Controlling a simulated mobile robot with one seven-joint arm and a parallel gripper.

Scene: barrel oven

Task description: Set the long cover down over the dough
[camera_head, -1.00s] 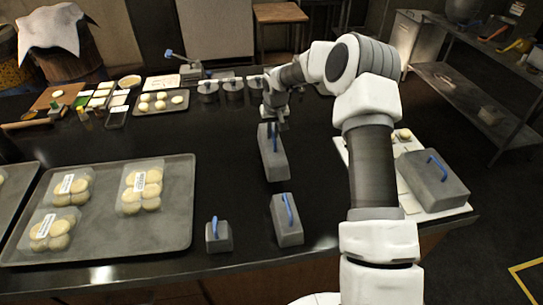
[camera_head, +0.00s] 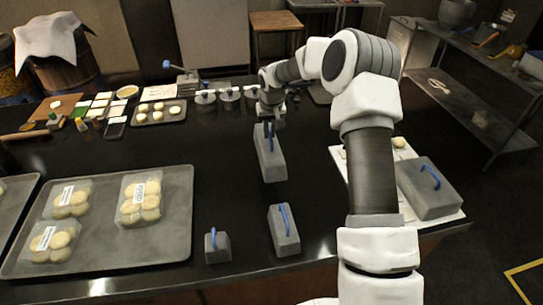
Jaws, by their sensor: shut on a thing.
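My gripper (camera_head: 268,124) is shut on the blue handle of a long grey cover (camera_head: 271,160), at the middle of the black counter. The cover is upright, its long side running away from me; I cannot tell whether its base touches the counter. A pale dough piece (camera_head: 399,142) shows on a white mat (camera_head: 448,215) at the right, partly hidden behind my arm. A wide grey cover (camera_head: 428,195) with a blue handle also sits on that mat. What lies under it is hidden.
A medium cover (camera_head: 284,238) and a small cover (camera_head: 217,249) stand at the counter's front edge. A large tray (camera_head: 160,250) with packed dough balls lies left. Lidded pots (camera_head: 230,97) and a smaller tray (camera_head: 175,120) stand behind. The counter's centre left is clear.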

